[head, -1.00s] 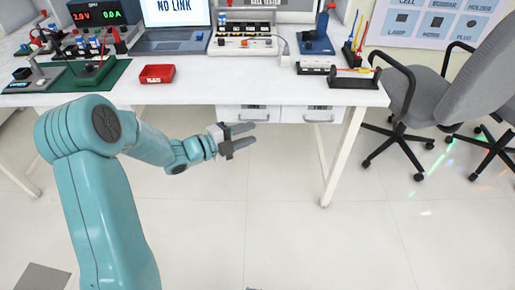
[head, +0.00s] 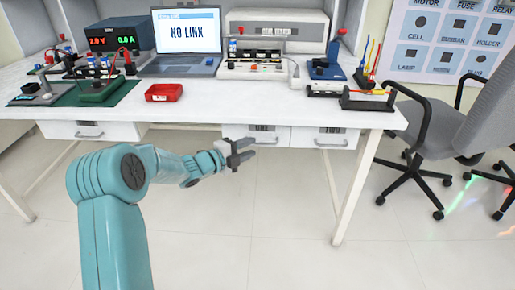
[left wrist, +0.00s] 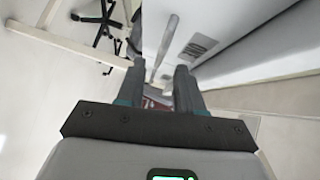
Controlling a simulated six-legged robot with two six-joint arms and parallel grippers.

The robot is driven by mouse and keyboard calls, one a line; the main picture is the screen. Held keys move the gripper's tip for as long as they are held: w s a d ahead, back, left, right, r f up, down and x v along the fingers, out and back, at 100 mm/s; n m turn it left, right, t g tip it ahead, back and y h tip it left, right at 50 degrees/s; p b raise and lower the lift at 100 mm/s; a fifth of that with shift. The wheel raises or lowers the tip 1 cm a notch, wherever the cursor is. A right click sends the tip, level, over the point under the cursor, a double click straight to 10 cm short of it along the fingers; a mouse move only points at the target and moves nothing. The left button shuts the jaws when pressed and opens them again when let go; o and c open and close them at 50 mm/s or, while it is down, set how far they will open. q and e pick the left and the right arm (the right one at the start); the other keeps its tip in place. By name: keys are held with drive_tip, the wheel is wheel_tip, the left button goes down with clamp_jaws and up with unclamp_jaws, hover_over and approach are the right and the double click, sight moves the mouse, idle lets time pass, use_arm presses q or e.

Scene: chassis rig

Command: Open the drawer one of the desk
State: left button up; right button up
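I cannot tell which is drawer one. In the left wrist view, a grey bar handle (left wrist: 166,46) on a pale drawer front (left wrist: 220,25) lies ahead, in line with the gap between the open fingers (left wrist: 160,76). Contact is not clear. My right gripper is out of view.
On the desk stand a laptop (head: 187,35), a red tray (head: 164,93), a cell tester (head: 275,40) and a power supply (head: 118,42). A desk leg (head: 352,195) is right of the drawers, with grey chairs (head: 430,125) beyond. The floor in front is clear.

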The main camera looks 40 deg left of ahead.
use_arm(q)
drive_tip(key=shift+x, duration=2.1)
clamp_jaws()
drive_tip(key=shift+s+d, duration=0.1)
